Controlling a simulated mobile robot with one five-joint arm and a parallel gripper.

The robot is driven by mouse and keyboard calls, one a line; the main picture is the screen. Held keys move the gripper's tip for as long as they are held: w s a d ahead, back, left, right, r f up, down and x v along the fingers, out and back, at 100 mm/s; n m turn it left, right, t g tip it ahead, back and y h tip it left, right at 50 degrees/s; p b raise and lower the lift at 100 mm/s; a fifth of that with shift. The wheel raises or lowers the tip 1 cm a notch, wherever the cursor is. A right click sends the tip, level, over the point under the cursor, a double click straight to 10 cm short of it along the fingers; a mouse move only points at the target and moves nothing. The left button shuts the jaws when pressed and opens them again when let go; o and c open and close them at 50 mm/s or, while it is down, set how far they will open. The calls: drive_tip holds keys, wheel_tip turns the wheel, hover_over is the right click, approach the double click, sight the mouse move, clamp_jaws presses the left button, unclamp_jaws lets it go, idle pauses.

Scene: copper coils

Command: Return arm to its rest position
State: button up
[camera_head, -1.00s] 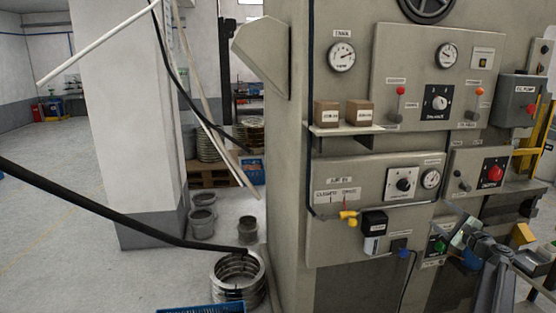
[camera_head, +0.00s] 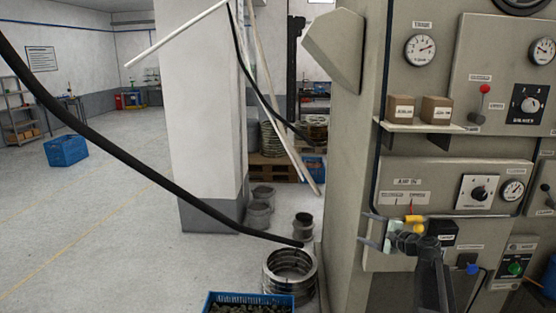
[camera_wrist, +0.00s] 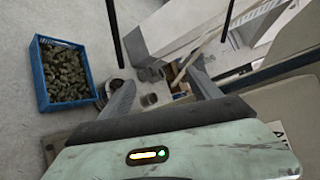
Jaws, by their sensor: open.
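My gripper (camera_head: 368,230) shows in the head view in front of the grey machine's lower panel (camera_head: 390,186). Its two fingers point left and stand apart with nothing between them. My dark arm rises to it from the bottom edge. The gripper overlaps the area of the yellow valve handle in the picture; I cannot tell how close it is to the panel. In the wrist view the two grey fingers (camera_wrist: 163,92) are spread wide and empty, with floor and a pillar base beyond.
A blue crate (camera_head: 207,299) of dark pieces stands at the bottom, beside stacked metal rings (camera_head: 289,279). It also shows in the wrist view (camera_wrist: 43,88). A black cable (camera_head: 130,160) crosses the left side. Two small boxes (camera_head: 420,109) sit on the machine's shelf. Floor at left is open.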

drive_tip(key=s+a+f+n+g+b, duration=0.1)
drive_tip(key=s+a+f+n+g, duration=0.25)
drive_tip(key=a, duration=0.45)
drive_tip(key=s+a+f+n+g, duration=0.2)
drive_tip(key=s+a+f, duration=0.25)
drive_tip(key=a, duration=0.45)
drive_tip(key=s+a+f+n+g+b, duration=0.1)
drive_tip(key=s+a+f+n+g, duration=0.15)
drive_tip(key=s+a+f, duration=0.4)
drive_tip(key=s+a+f+n+g+h, duration=0.25)
drive_tip(key=s+f+n+h, duration=0.2)
drive_tip(key=s, duration=0.35)
drive_tip(key=s+d+f+n+g+h, duration=0.1)
drive_tip(key=s+d+n+g+h, duration=0.1)
drive_tip(key=s+d, duration=0.4)
drive_tip(key=d+n+h, duration=0.1)
drive_tip(key=d, duration=0.2)
drive_tip(key=shift+f+g, duration=0.35)
drive_tip(key=shift+f, duration=0.05)
drive_tip(key=shift+s+h, duration=0.1)
drive_tip(key=shift+h, duration=0.15)
